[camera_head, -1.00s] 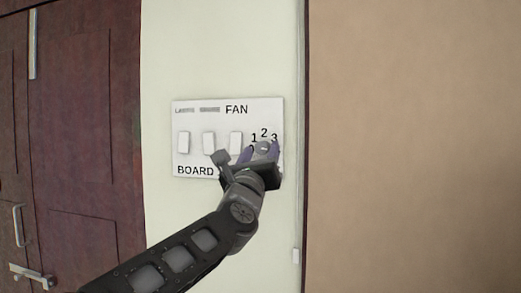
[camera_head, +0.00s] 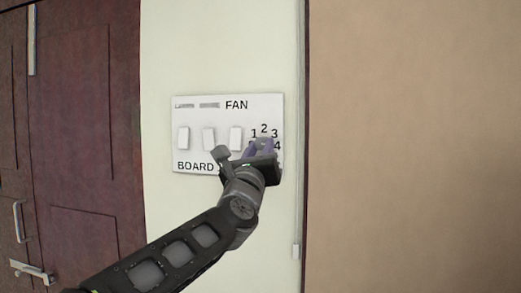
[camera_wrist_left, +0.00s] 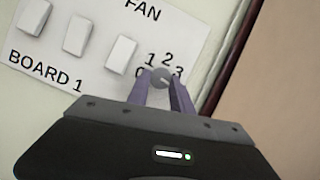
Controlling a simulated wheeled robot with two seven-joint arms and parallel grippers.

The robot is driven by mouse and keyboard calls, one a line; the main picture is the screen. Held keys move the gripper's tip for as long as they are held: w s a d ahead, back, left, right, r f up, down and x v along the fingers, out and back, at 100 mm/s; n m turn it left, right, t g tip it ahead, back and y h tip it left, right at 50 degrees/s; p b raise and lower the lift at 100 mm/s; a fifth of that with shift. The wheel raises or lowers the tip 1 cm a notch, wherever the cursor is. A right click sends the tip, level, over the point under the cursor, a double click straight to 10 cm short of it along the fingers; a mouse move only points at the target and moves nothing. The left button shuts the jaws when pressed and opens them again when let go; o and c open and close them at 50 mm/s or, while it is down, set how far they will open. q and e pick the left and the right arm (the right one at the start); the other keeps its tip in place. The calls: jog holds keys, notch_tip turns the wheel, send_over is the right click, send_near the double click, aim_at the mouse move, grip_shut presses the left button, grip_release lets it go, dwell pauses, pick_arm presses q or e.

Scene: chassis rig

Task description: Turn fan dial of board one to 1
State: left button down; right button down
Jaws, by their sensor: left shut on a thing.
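The white switch board (camera_head: 190,158) is on the pale wall, with FAN printed on it and BOARD 1 readable in the left wrist view (camera_wrist_left: 80,58). In the head view the left gripper (camera_head: 263,148) covers most of the dial. The dial's exact setting is hard to read. My right gripper is not in view.
Several white rocker switches (camera_head: 209,139) stand left of the dial on the board. A dark red door (camera_head: 85,130) with a metal handle is at the left. A dark vertical edge and tan surface (camera_head: 410,150) are at the right.

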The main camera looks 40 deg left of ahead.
pick_arm(q)
jog(key=shift+d+n, duration=0.1)
jog(key=shift+n, duration=0.3)
jog(key=n+g+b, duration=0.1)
jog(key=n+g, duration=0.1)
jog(key=n, duration=0.4)
jog(key=n+g+y+b, duration=0.1)
jog(key=n+g, duration=0.2)
jog(key=n, duration=0.4)
jog(key=r+n+g+y+b, duration=0.1)
jog(key=n+g, duration=0.1)
jog(key=n, duration=0.4)
jog(key=shift+w+d+r+n, duration=0.1)
jog(key=shift+w+d+n, duration=0.1)
jog(key=shift+d+n, duration=0.2)
jog(key=n+p, duration=0.1)
jog(key=n+g+h, duration=0.1)
jog(key=n, duration=0.1)
jog(key=shift+a+r+n+p, duration=0.15)
jog(key=shift+r+n+p, duration=0.05)
jog(key=shift+n+p, duration=0.15)
jog(key=n+h+p, duration=0.1)
jog(key=n+h, duration=0.1)
jog(key=n, duration=0.1)
jog(key=shift+s+a+r+p, duration=0.1)
jog(key=shift+a+p, duration=0.05)
jog(key=shift+p, duration=0.2)
jog(key=shift+a+n+h+p, duration=0.1)
jog(key=shift+n+h+p, duration=0.4)
jog(key=shift+n+h, duration=0.65)
